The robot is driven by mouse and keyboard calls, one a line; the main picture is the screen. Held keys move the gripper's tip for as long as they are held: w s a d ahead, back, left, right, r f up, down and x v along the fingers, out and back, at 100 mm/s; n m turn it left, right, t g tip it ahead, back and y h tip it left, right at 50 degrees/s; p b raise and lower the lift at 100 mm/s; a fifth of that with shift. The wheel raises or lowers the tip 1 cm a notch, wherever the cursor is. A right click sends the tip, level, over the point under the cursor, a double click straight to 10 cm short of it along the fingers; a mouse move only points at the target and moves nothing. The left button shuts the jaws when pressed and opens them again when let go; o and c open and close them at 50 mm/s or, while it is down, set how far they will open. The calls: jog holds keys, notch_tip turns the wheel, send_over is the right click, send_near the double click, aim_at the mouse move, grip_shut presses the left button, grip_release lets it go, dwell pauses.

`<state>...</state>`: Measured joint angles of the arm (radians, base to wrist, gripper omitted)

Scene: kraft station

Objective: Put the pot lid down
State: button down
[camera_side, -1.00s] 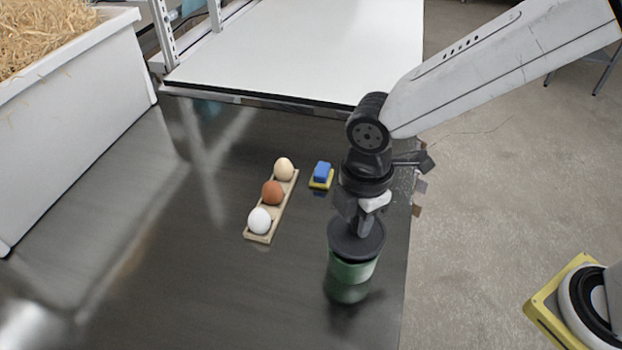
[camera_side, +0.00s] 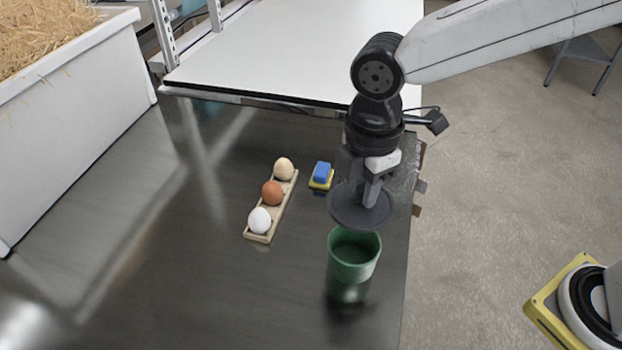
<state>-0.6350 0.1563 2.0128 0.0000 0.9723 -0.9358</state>
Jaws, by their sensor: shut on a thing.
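The dark grey round pot lid (camera_side: 345,212) is in my gripper (camera_side: 370,197), which is shut on its knob. The lid hangs in the air above and a little behind the rim of the green pot (camera_side: 353,264). The pot stands upright and open on the dark shiny table near its right edge. I can see into the pot through its open top. The knob is mostly hidden by the fingers.
A wooden holder (camera_side: 257,237) with a white, a brown and a cream egg stands left of the pot. A blue and yellow block (camera_side: 321,175) lies behind. A straw-filled white bin (camera_side: 75,110) is at far left. The table's front left is clear.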

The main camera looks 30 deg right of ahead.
jog(key=s+a+f+n, duration=0.3)
jog(key=s+a+n, duration=0.15)
jog(key=s, duration=0.45)
jog(key=w+a+f, duration=0.2)
jog(key=w, duration=0.1)
jog(key=w+a+f, duration=0.2)
jog(key=w+f, duration=0.1)
jog(key=w+a+f, duration=0.3)
jog(key=shift+w+f, duration=0.2)
jog(key=shift+w, duration=0.15)
jog(key=shift+w+a+f, duration=0.2)
jog(key=shift+w+f, duration=0.15)
jog(key=shift+f, duration=0.05)
dwell(0.4)
jog(key=shift+w+a+f, duration=0.15)
jog(key=shift+w+f, duration=0.05)
jog(key=shift+f, duration=1.65)
jog(key=shift+f, duration=0.15)
